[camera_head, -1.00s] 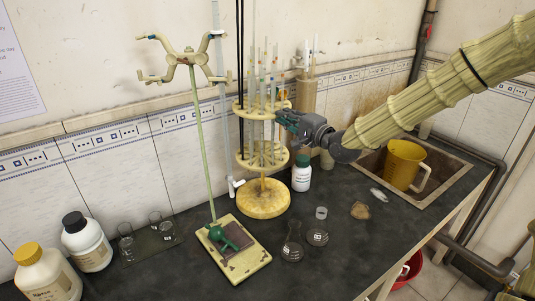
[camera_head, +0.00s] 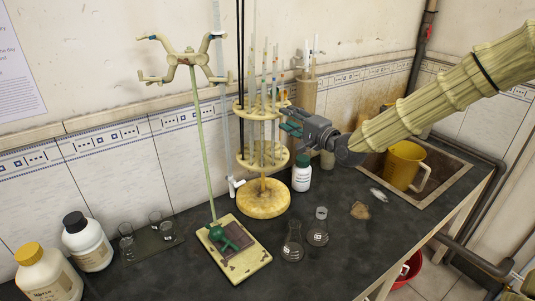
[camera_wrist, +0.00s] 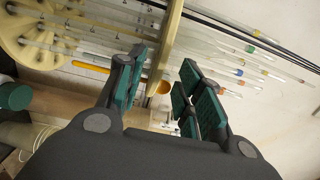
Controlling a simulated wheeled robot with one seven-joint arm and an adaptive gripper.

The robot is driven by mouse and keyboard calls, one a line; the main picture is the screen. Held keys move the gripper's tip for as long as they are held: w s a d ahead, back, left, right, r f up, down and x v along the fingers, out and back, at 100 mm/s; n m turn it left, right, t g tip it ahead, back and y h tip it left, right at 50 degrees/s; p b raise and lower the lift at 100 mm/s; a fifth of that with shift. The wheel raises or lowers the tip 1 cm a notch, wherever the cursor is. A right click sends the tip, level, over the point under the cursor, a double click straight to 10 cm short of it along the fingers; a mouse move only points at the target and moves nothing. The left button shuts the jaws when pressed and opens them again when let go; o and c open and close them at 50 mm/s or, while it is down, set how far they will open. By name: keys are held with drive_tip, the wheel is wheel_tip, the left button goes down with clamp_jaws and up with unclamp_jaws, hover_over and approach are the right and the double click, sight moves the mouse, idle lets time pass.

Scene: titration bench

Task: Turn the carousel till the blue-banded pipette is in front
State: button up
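The carousel (camera_head: 264,199) stands upright on its round yellow base, with two round plates holding several thin glass pipettes. It also shows in the wrist view, at upper left (camera_wrist: 22,35). Small coloured bands mark the pipettes; in the wrist view I make out yellow, orange, red and green ones. My gripper (camera_head: 288,122) is at the right side of the carousel, just below the top plate's level. In the wrist view its green-padded fingers (camera_wrist: 165,92) stand apart, with nothing held between them. Contact with the carousel cannot be told.
A clamp stand (camera_head: 197,125) with a green-handled thing on its base is left of the carousel. A white bottle with a green cap (camera_head: 302,176) stands close right, below my gripper. Flasks (camera_head: 293,243) are in front. A yellow jug (camera_head: 403,165) is at right.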

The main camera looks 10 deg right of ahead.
drive_tip(key=shift+p+v, duration=0.45)
drive_tip(key=shift+v, duration=1.7)
